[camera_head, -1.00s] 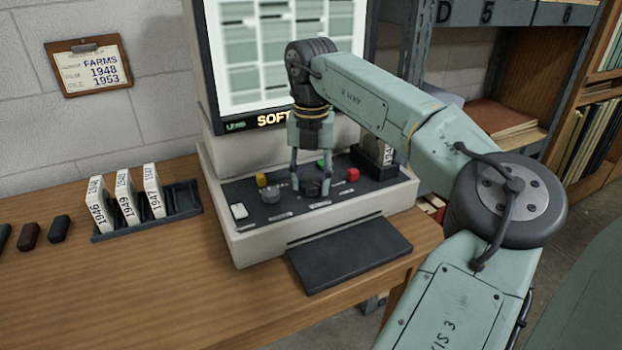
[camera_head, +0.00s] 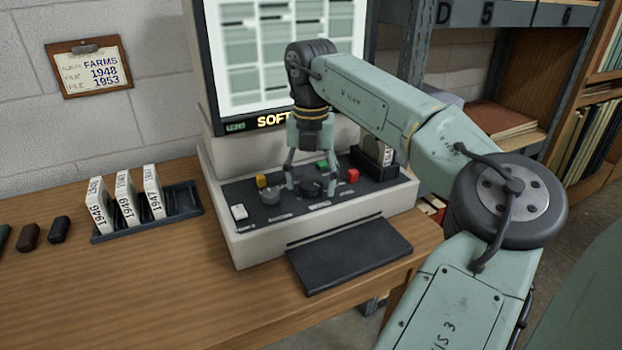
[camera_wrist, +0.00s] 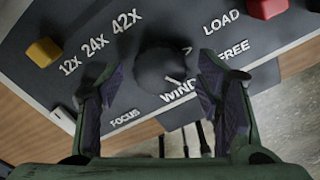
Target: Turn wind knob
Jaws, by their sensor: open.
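The wind knob (camera_wrist: 160,68) is a round dark knob on the reader's sloping dark panel, with the label WIND beside it in the wrist view. A short white mark on it points toward the label. In the head view the knob (camera_head: 311,189) sits at the panel's middle, partly hidden by a finger. My gripper (camera_head: 311,181) points down over it, open, with one finger on each side. In the wrist view the fingers of my gripper (camera_wrist: 158,72) stand apart from the knob with a gap on both sides.
A second grey knob (camera_head: 271,195), a yellow button (camera_head: 261,180), a green button (camera_head: 322,165) and a red button (camera_head: 352,175) are close by. The lit screen (camera_head: 262,50) stands behind, reading SOFT. A rack (camera_head: 183,203) with labelled boxes is at left.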

